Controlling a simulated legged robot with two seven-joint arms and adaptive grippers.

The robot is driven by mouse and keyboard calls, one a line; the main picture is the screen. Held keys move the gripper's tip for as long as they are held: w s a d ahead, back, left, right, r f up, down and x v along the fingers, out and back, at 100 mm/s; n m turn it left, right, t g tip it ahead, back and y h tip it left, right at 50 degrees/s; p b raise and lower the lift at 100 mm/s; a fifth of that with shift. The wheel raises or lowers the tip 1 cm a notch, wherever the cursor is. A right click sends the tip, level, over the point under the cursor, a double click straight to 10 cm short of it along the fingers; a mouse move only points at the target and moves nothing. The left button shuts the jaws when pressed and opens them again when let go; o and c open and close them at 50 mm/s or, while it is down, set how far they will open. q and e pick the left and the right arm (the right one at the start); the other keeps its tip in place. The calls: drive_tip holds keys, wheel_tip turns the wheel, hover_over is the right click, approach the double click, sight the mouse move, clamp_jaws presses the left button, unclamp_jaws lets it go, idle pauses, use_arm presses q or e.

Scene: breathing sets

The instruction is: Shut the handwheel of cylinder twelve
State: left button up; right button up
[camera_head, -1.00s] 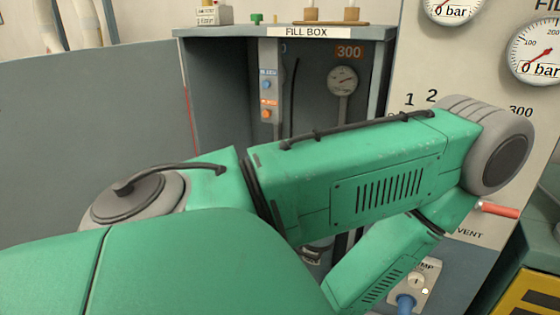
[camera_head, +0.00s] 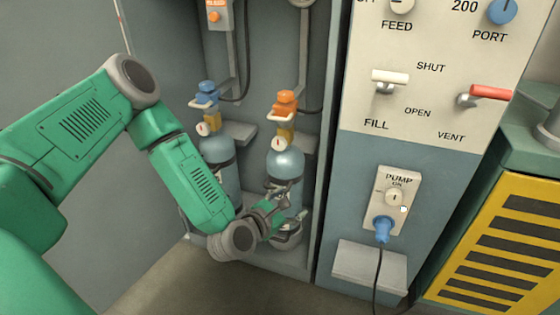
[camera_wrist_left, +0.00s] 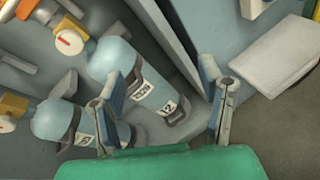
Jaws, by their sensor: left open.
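Cylinder twelve (camera_wrist_left: 150,85), pale blue with a "12" label, lies between my finger tips in the left wrist view. It appears to be the right cylinder (camera_head: 286,165) in the head view. Its brass valve (camera_head: 287,133) sits on top under an orange connector (camera_head: 285,103) with a white bar; a gauge (camera_wrist_left: 70,42) is beside it. I cannot clearly make out the handwheel. My left gripper (camera_head: 288,203) is open and empty, in front of the lower body of this cylinder and below its valve. It also shows in the left wrist view (camera_wrist_left: 160,78). My right gripper is out of view.
Another cylinder (camera_head: 218,155) with a blue connector (camera_head: 207,93) stands close on the left. The box's side wall and the panel (camera_head: 430,75) with levers bound the right. A pump switch (camera_head: 394,197) and small shelf (camera_head: 369,266) are lower right. A yellow grille (camera_head: 500,250) stands further right.

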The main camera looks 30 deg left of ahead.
use_arm(q)
drive_tip(key=w+a+r+n+t+y+b, duration=0.1)
drive_tip(key=w+a+n+t+y, duration=0.1)
drive_tip(key=a+n, duration=0.35)
drive_tip(key=w+a+r+n+t+y+b, duration=0.1)
drive_tip(key=w+a+r+n+y+b, duration=0.15)
drive_tip(key=a+n, duration=0.3)
approach(278, 146)
drive_tip(key=x, duration=0.2)
drive_tip(key=shift+m+y, duration=0.3)
drive_tip(key=shift+y, duration=0.05)
drive_tip(key=b+x, duration=0.1)
drive_tip(key=x, duration=0.4)
drive_tip(key=b+x, duration=0.1)
drive_tip(key=x, duration=0.2)
drive_tip(key=shift+f+b, duration=0.25)
drive_tip(key=shift+b, duration=0.1)
drive_tip(key=shift+w+r, duration=0.15)
drive_tip(key=shift+w, duration=0.35)
drive_tip(key=shift+w+d+r, duration=0.1)
drive_tip(key=shift+d, duration=0.1)
drive_tip(key=shift+a, duration=0.2)
drive_tip(key=c, duration=1.2)
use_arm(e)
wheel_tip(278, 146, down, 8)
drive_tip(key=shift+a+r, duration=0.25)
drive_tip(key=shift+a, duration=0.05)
